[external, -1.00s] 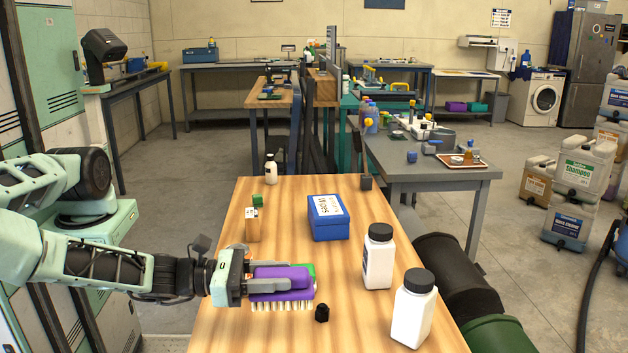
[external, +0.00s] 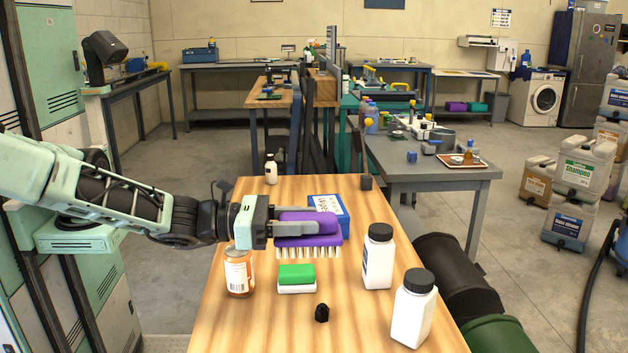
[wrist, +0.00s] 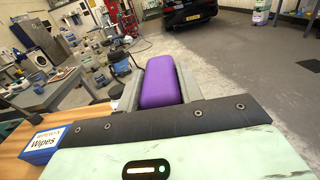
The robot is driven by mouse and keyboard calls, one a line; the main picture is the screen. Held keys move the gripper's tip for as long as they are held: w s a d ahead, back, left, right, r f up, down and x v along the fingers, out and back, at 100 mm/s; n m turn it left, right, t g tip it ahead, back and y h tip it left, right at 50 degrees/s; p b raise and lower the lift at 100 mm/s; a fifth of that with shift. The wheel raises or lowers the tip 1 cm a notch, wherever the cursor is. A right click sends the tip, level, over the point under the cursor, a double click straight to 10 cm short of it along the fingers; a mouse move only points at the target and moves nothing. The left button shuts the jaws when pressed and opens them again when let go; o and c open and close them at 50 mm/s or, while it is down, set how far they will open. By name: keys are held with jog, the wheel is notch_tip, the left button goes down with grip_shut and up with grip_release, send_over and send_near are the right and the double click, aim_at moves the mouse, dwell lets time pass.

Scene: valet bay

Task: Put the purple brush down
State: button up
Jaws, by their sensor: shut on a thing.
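The purple brush (external: 307,239) has a purple back and pale bristles that point down. My gripper (external: 300,228) is shut on it and holds it level above the wooden table (external: 225,325), in front of the blue wipes box (external: 345,222). In the wrist view the purple brush (wrist: 159,83) sits between the two grey fingers, with the wipes box (wrist: 42,146) at the lower left. My gripper hides part of the wipes box and the items behind it in the external view.
Two white bottles with black caps (external: 378,257) (external: 412,310) stand at the right. The front left of the tabletop is clear.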

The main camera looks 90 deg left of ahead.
jog(key=w+a+f+h, duration=0.1)
jog(key=w+a, duration=0.5)
jog(key=w, duration=0.4)
jog(key=w+a+m+h+b, duration=0.15)
jog(key=w+a, duration=0.35)
jog(key=a, duration=0.8)
jog(key=w+a+m+h+b, duration=0.15)
jog(key=w+a, duration=0.35)
jog(key=a, duration=0.8)
jog(key=s+a+g+h, duration=0.1)
jog(key=s+a, duration=0.2)
jog(key=a, duration=0.6)
jog(key=s+a, duration=0.3)
jog(key=a, duration=0.7)
jog(key=s+a+r+m+h+b, duration=0.1)
jog(key=s+a+r, duration=0.1)
jog(key=s+a, duration=1.3)
jog(key=shift+w+a+f, duration=0.1)
jog(key=shift+w+f, duration=0.1)
jog(key=shift+f, duration=3.35)
jog(key=shift+w+a+f, duration=0.1)
jog(key=shift+w+f, duration=0.15)
jog(key=shift+f, duration=3.3)
jog(key=shift+w+f, duration=0.2)
jog(key=shift+f, duration=3.35)
